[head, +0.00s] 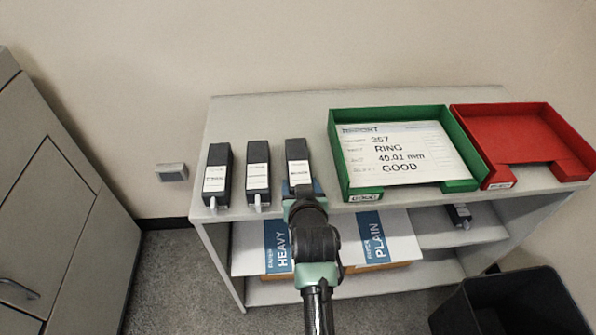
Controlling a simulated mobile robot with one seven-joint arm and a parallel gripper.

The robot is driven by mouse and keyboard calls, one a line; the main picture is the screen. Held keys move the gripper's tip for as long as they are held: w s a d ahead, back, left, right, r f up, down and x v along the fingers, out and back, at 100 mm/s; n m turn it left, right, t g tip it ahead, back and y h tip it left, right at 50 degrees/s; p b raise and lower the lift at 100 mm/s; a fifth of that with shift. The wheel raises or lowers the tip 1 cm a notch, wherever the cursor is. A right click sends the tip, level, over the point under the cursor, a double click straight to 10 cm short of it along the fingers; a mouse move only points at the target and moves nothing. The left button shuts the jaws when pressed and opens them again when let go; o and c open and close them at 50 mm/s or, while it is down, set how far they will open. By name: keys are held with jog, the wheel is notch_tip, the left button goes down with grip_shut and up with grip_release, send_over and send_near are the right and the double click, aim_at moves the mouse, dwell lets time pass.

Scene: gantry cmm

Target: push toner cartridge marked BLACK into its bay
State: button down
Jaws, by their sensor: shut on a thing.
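Three dark toner cartridges lie side by side on top of the grey shelf unit: a left one (218,162), a middle one (258,155) and a right one (296,147). Each has a white label, too small to read surely, so I cannot tell which is marked BLACK. My gripper (299,190) is shut on the near end of the right cartridge, which lies at or just above the shelf top. My wrist hides that end. Another dark cartridge (459,214) lies on the shelf below. I cannot make out a cartridge bay in this view.
A green tray (452,128) holding a report sheet (402,152) and a red tray (541,113) stand to the right. Paper packs marked HEAVY (278,247) and PLAIN (375,238) lie below. A grey cabinet (62,205) stands left, a black bin (515,300) front right.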

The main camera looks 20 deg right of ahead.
aim_at(299, 171)
jog(key=shift+w+r+p, duration=0.1)
jog(key=shift+r+p, duration=1.45)
jog(key=shift+r, duration=0.1)
